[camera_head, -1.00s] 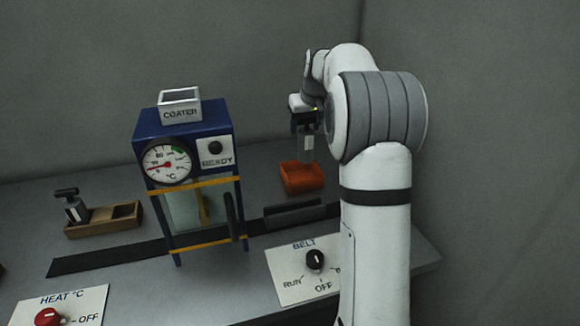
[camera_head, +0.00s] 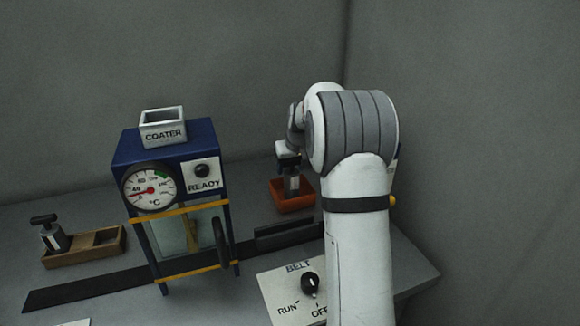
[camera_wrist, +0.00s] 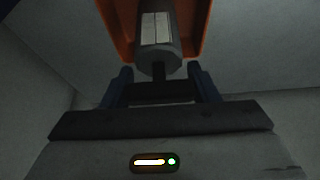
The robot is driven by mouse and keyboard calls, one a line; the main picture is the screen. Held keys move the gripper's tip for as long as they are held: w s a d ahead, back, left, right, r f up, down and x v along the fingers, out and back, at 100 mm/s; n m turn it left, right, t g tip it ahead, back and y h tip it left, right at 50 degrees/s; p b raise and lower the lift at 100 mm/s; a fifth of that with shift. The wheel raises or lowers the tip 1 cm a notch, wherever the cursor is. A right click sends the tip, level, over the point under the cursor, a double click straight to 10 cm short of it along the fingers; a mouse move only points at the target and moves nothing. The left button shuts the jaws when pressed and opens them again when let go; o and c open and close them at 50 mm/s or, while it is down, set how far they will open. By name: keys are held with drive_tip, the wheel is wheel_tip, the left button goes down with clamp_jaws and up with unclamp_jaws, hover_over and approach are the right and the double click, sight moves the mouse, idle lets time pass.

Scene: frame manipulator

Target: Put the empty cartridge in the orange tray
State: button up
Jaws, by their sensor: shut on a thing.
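A grey cartridge with a pale label (camera_wrist: 156,28) hangs in my gripper (camera_wrist: 160,78), which is shut on the dark handle at its end. In the head view the cartridge (camera_head: 292,185) is upright, at or just above the orange tray (camera_head: 304,204). The tray's orange walls also show behind it in the wrist view (camera_wrist: 198,45). I cannot tell whether the cartridge touches the tray floor. A second cartridge with a dark T-shaped top (camera_head: 52,236) stands in the wooden holder (camera_head: 110,252) at the left; the holder's other slot is empty.
The blue coater machine (camera_head: 170,155) with a dial stands left of the tray. A dark belt (camera_head: 90,288) runs through it. A belt switch panel (camera_head: 280,290) lies in front. Bare table lies around the tray, and walls rise behind.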

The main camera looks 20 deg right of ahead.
drive_tip(key=shift+r, duration=0.15)
drive_tip(key=o, duration=1.5)
drive_tip(key=v, duration=1.2)
drive_tip(key=shift+s, duration=0.15)
